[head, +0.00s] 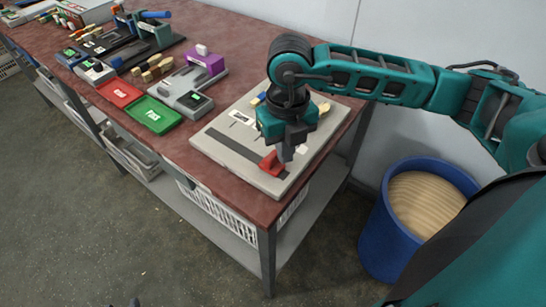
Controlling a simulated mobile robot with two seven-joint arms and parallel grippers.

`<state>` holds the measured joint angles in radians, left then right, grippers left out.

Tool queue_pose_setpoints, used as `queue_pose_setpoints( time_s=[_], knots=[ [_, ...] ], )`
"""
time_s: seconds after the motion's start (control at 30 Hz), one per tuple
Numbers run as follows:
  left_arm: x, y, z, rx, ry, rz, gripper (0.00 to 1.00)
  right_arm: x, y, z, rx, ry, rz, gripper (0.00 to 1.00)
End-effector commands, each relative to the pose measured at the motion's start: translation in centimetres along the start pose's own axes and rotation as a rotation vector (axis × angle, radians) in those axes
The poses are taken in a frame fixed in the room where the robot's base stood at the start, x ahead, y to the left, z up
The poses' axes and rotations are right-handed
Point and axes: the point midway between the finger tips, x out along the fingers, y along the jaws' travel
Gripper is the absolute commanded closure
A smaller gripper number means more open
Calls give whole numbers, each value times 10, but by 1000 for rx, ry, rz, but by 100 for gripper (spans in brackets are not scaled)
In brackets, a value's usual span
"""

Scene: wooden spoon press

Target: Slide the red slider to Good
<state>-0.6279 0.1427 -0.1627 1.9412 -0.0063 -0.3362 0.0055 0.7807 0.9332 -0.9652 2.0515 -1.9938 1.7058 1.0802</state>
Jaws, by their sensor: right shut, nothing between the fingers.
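The red slider (270,163) sits near the right, front end of a dark slot in a light grey board (218,146) on the near right end of the table. My right gripper (287,154) points down, shut and empty, just at the right side of the slider. I cannot tell whether it touches the slider. Part of the board is hidden behind my right gripper. A white label (241,117) lies on the board left of the gripper; its text is too small to read.
A green tray (153,114) and a red tray (119,92) lie left of the board, by a grey device with a purple block (206,63). A blue bin (385,235) stands on the floor at right. The table's front edge is close to the board.

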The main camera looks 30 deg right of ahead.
Motion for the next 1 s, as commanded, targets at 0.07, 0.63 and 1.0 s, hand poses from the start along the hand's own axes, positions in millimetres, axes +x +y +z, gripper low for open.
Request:
queue_pose_setpoints(
  time_s=[0.07, 0.63, 1.0],
  knots=[
    [1, 0, 2, 0, 0, 0, 57, 2, 0, 0, 0, 0, 0, 100],
    [12, 0, 17, 0, 0, 0, 57, 23, 0, 0, 0, 0, 0, 100],
    [13, 0, 16, 4, 1, 1, 57, 22, 1, 2, 0, 0, 1, 100]
  ],
)
